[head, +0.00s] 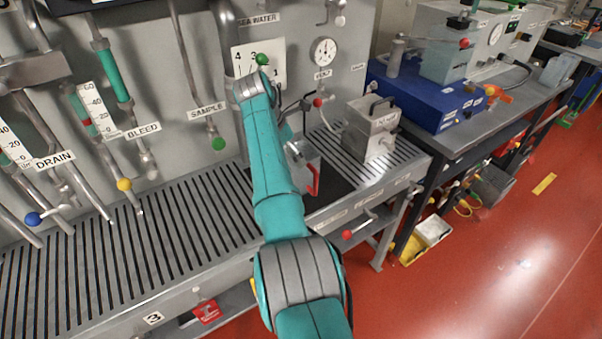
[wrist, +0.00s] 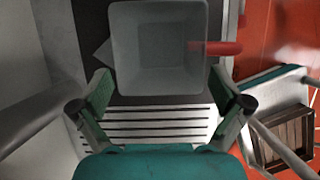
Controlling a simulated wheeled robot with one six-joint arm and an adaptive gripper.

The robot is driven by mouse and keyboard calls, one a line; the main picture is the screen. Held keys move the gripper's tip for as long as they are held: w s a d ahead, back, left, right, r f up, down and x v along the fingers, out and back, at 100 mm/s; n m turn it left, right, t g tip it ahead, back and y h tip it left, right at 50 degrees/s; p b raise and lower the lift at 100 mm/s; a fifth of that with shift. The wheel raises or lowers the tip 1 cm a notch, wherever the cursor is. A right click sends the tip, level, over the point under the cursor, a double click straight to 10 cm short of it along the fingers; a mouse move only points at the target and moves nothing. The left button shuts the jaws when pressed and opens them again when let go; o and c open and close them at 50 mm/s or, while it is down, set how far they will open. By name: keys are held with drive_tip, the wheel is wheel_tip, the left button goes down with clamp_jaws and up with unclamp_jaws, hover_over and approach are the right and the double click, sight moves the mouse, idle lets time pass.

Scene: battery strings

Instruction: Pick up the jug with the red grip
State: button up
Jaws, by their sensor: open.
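The jug (wrist: 158,48) is a clear, square-mouthed vessel seen from above in the wrist view, with its red grip (wrist: 222,47) pointing right. In the head view the jug (head: 300,172) stands on a dark patch of the bench, partly hidden behind my teal arm, with its red grip (head: 314,181) facing front right. My gripper (wrist: 160,90) is open and empty. Its two fingers show on either side of the jug's near edge in the wrist view, apart from the grip. I cannot tell how far above or beside the jug they are. The arm mostly hides the gripper in the head view.
A slatted metal bench (head: 165,232) runs along a panel of pipes and valves. A grey metal box (head: 369,128) stands right of the jug. A red-knobbed valve (head: 347,234) projects at the bench front. A wooden crate (wrist: 283,135) sits low right in the wrist view.

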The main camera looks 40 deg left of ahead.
drive_tip(key=c, duration=1.2)
